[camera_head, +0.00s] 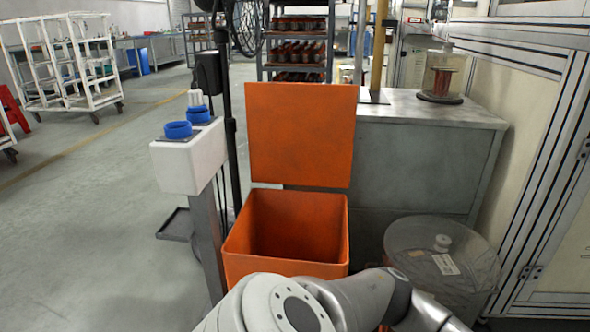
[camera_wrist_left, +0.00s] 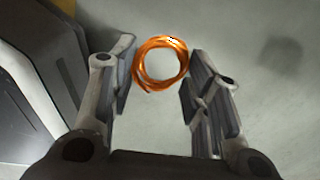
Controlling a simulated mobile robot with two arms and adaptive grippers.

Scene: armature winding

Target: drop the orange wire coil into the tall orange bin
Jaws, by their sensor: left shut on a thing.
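The orange wire coil (camera_wrist_left: 141,66) is a thin ring of wire in the left wrist view. My left gripper (camera_wrist_left: 159,70) is shut on it, with a fingertip at each side of the ring. Pale grey floor or surface shows behind the coil. The tall orange bin (camera_head: 238,267) stands at the middle of the head view, its mouth open and its inside dark. Its orange lid (camera_head: 300,135) stands upright at the back. My grey arm links cross the bottom of the head view, in front of the bin. Neither gripper shows in the head view.
A white stand with blue-ringed buttons (camera_head: 188,160) is close at the bin's left. A grey metal cabinet (camera_head: 425,160) stands behind and to the right. A clear-lidded drum (camera_head: 430,262) is at the right. Open floor (camera_head: 80,230) lies on the left.

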